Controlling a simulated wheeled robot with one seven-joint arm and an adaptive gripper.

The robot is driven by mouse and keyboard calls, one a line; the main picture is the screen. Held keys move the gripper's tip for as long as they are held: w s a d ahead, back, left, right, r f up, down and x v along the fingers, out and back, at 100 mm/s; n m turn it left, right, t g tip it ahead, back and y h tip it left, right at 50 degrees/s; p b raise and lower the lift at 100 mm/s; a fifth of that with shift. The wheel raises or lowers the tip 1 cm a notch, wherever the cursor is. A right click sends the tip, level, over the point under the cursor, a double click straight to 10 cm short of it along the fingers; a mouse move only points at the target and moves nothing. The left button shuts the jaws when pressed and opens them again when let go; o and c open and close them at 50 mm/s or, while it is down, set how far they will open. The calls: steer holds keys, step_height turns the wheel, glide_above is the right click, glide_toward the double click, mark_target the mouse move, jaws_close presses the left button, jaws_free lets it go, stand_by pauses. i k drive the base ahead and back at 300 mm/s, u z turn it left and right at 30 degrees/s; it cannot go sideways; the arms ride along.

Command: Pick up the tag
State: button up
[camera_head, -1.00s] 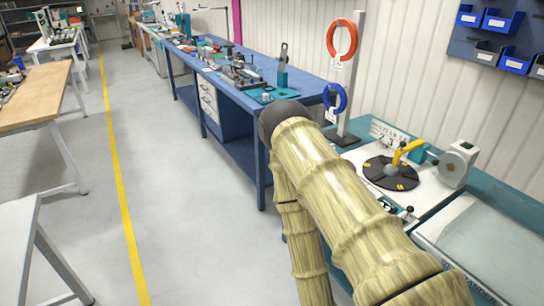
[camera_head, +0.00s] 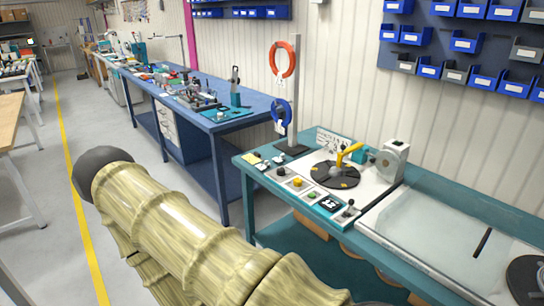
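A small white tag (camera_head: 280,82) hangs at the bottom of an orange-red cable coil (camera_head: 293,60) on an upright post. A second small white tag (camera_head: 279,126) hangs at a blue coil (camera_head: 287,112) lower on the same post. I cannot tell which tag is meant. My arm, in a ribbed pale-yellow cover with a dark rounded joint, fills the lower left. My gripper is not in view.
The post (camera_head: 293,130) stands at the back of a teal bench (camera_head: 440,195). The bench holds a black turntable (camera_head: 335,174) with a yellow handle, buttons and a grey-white device (camera_head: 392,162). A blue workbench (camera_head: 180,95) is behind. Blue bins (camera_head: 466,45) hang at upper right.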

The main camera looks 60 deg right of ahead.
mark_target(282, 155)
steer(key=z, duration=0.05)
steer(key=i, duration=1.55)
steer(key=z, duration=1.25)
steer(key=i, duration=0.8)
steer(key=z, duration=0.9)
